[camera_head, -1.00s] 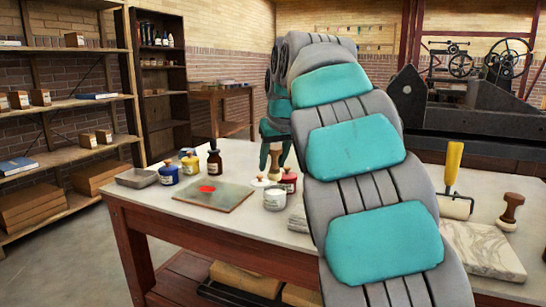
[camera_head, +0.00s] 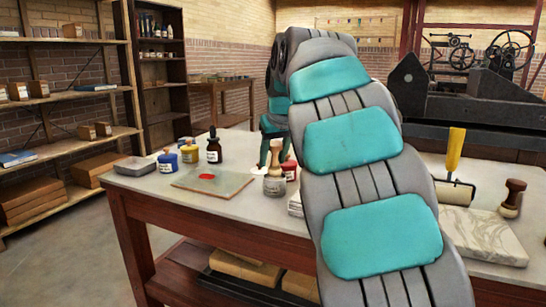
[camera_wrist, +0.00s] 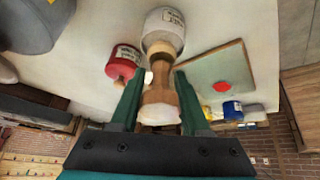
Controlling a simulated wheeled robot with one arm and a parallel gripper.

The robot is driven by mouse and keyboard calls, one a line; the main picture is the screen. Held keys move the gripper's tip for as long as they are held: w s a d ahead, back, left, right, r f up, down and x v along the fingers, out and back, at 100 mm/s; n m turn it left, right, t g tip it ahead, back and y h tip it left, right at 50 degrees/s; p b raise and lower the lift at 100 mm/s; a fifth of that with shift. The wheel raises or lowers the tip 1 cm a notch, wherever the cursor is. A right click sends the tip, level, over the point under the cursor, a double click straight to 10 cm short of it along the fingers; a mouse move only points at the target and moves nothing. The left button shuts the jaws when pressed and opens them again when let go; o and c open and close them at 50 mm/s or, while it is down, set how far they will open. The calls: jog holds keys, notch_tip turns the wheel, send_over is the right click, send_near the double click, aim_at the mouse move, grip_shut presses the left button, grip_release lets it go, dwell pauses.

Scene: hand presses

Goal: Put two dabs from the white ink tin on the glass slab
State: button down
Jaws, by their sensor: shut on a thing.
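My gripper (camera_head: 275,150) is shut on a wooden-handled dabber (camera_wrist: 158,92), which it holds upright, pad down. The white ink tin (camera_head: 274,188) stands on the table right of the glass slab and also shows in the wrist view (camera_wrist: 165,22). The dabber's pad is at the tin's mouth. I cannot tell whether it touches the ink. The glass slab (camera_head: 226,186) lies flat and bears a red patch (camera_head: 206,177). No white dab shows on it. The slab is also in the wrist view (camera_wrist: 200,72).
Blue (camera_head: 167,162) and yellow (camera_head: 189,153) tins and a brown bottle (camera_head: 214,150) stand behind the slab. A red tin (camera_head: 290,170) is close behind the white one. A grey tray (camera_head: 135,166) is at the left. A roller (camera_head: 455,190) and a marble slab (camera_head: 485,238) are at the right.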

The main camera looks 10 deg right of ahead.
jog(key=shift+f+b, duration=0.45)
jog(key=shift+f, duration=0.2)
dwell(0.6)
dwell(0.5)
jog(key=shift+r+p, duration=2.25)
jog(key=shift+r, duration=1.3)
